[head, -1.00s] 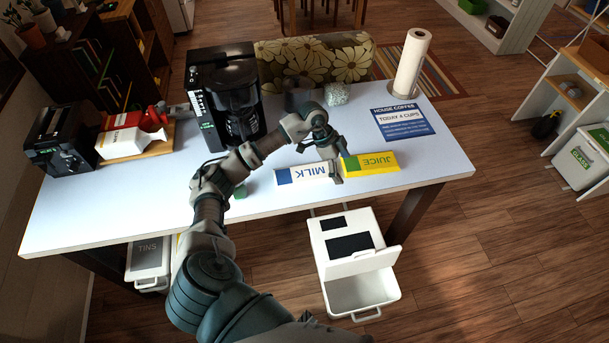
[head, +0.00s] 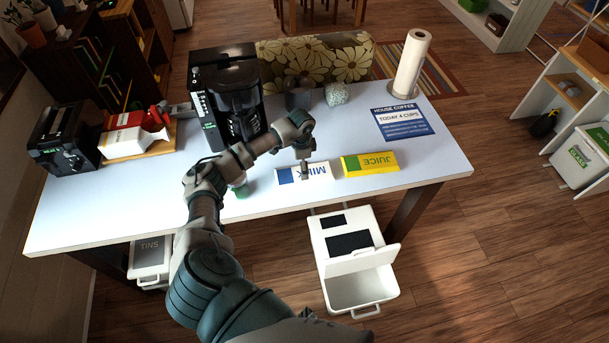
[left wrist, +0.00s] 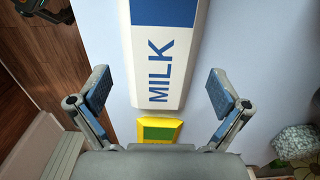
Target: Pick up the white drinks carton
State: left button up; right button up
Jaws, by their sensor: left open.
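The white drinks carton (head: 290,174), marked MILK with a blue band, lies flat near the front edge of the table. It also shows in the left wrist view (left wrist: 172,65), running lengthwise between the fingers. My left gripper (head: 305,175) is above the carton in the head view, hiding a little of its lettering. In the left wrist view the left gripper (left wrist: 157,98) is open, with one finger out to each side of the carton and nothing between them held. My right gripper is not in view.
A yellow JUICE carton (head: 371,164) lies just right of the milk. A black coffee machine (head: 228,100), a dark cup (head: 298,94), a speckled object (head: 337,94) and a paper roll (head: 410,64) stand farther back. An open white bin (head: 352,265) is below the front edge.

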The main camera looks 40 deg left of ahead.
pick_arm(q)
jog(key=f, duration=0.2)
jog(key=f+p, duration=0.1)
jog(key=f, duration=0.2)
jog(key=shift+w+a, duration=0.1)
jog(key=shift+a, duration=0.1)
jog(key=shift+d+f, duration=0.15)
jog(key=shift+d, duration=0.25)
jog(key=shift+c, duration=0.8)
jog(key=c, duration=0.8)
jog(key=shift+a, duration=0.3)
jog(key=shift+c, duration=0.6)
